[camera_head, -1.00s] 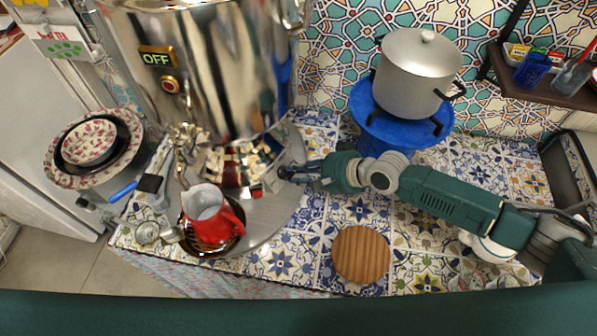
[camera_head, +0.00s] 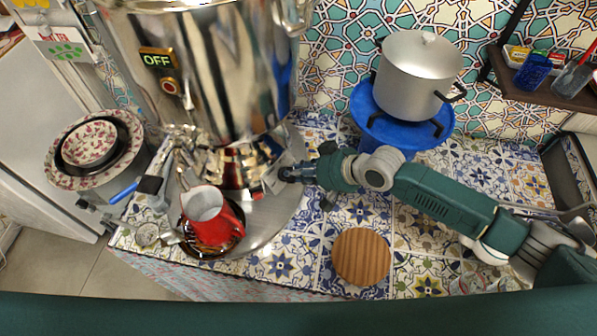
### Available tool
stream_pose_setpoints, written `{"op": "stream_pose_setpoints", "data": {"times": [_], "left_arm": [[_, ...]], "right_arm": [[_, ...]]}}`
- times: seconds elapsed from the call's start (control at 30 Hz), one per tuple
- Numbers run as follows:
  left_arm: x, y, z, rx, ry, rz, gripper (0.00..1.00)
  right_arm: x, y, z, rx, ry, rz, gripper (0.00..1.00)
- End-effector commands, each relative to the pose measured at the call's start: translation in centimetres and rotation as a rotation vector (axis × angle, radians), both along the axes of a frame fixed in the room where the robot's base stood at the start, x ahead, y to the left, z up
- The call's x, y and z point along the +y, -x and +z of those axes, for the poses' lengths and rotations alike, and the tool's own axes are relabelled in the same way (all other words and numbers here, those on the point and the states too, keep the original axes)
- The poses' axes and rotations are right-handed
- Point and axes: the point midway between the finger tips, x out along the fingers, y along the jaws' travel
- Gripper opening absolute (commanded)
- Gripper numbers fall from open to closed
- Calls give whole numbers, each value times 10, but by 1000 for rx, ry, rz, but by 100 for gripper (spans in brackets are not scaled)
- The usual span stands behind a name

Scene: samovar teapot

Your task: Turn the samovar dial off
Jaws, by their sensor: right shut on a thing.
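The large shiny samovar (camera_head: 215,80) stands at the upper left, with a lit "OFF" sign (camera_head: 157,60) and a red button (camera_head: 169,86) on its body. A small grey dial (camera_head: 272,182) sits low at the right of its base. My right gripper (camera_head: 284,174) reaches in from the right and is shut at the dial, small in this view. Its fingertips partly hide the dial, so the dial's exact angle cannot be read. My left gripper is not in view.
A red pitcher (camera_head: 208,222) stands in front of the samovar on its round metal tray (camera_head: 262,228). A round wooden board (camera_head: 361,256) lies on the tiled counter. Bowls (camera_head: 92,145) are stacked at left.

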Motion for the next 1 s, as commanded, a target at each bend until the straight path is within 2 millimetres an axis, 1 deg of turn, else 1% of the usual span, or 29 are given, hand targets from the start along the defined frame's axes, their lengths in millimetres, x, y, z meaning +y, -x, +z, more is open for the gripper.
{"op": "stream_pose_setpoints", "data": {"times": [0.03,1.0], "left_arm": [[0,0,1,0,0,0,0],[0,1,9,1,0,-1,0]], "right_arm": [[1,3,-2,-22,24,31,0],[4,4,1,-597,465,598,0]]}}
